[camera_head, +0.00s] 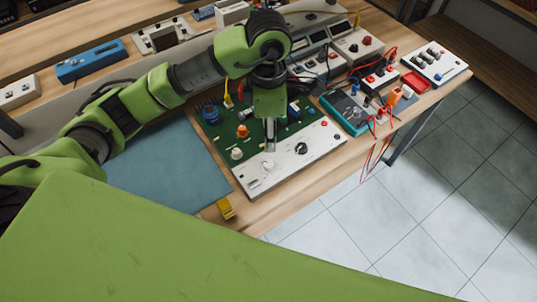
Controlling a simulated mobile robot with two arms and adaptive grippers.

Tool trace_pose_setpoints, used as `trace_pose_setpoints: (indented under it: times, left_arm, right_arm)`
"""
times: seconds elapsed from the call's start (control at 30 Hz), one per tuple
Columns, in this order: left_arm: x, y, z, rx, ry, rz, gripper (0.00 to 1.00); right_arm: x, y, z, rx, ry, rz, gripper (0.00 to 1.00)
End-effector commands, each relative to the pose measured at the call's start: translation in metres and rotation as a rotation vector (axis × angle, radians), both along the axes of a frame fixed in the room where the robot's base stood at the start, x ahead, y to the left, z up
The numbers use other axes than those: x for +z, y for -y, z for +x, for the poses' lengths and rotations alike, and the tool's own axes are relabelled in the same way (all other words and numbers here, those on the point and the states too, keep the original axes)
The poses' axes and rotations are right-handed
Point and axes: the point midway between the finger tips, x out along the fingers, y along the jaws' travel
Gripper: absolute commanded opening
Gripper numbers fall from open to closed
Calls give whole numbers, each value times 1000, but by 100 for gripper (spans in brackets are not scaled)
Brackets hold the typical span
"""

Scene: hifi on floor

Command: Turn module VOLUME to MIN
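The module (282,176) is a green circuit board with a white front panel, lying on the wooden workbench. A black round knob (301,148) sits on the panel, right of the middle. A pale knob (237,153) and an orange knob (242,131) stand near the board's left edge. The lettering is too small to read, so I cannot tell which knob is VOLUME. My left gripper (270,147) points down over the panel's back edge, left of the black knob and apart from it. Its fingertips look close together, but their state is unclear. My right gripper is not in view.
A blue-grey mat (170,168) lies left of the module. A yellow object (226,208) lies by the bench's front edge. A teal multimeter (345,112) with red leads stands close on the right. Other instruments fill the back. Tiled floor (400,220) lies beyond the bench.

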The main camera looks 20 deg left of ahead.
Motion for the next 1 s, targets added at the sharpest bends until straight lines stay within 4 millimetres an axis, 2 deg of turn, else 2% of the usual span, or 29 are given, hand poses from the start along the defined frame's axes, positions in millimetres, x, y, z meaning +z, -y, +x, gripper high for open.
trace_pose_setpoints:
  times: [0.17, 0.5, 0.7, 0.83, 1.0]
  left_arm:
    - [-16, -5, 0, 5, -4, 19, 38]
    - [-86, -4, -2, 4, -6, 16, 38]
    - [-119, -3, -1, 4, -4, 13, 38]
    - [-131, -4, 0, 3, -2, 13, 38]
    - [-136, -3, 0, 2, 0, 13, 38]
  right_arm:
    - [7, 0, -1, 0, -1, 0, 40]
    - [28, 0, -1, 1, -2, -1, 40]
    - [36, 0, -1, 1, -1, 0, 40]
    - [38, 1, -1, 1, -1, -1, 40]
    - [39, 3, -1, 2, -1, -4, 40]
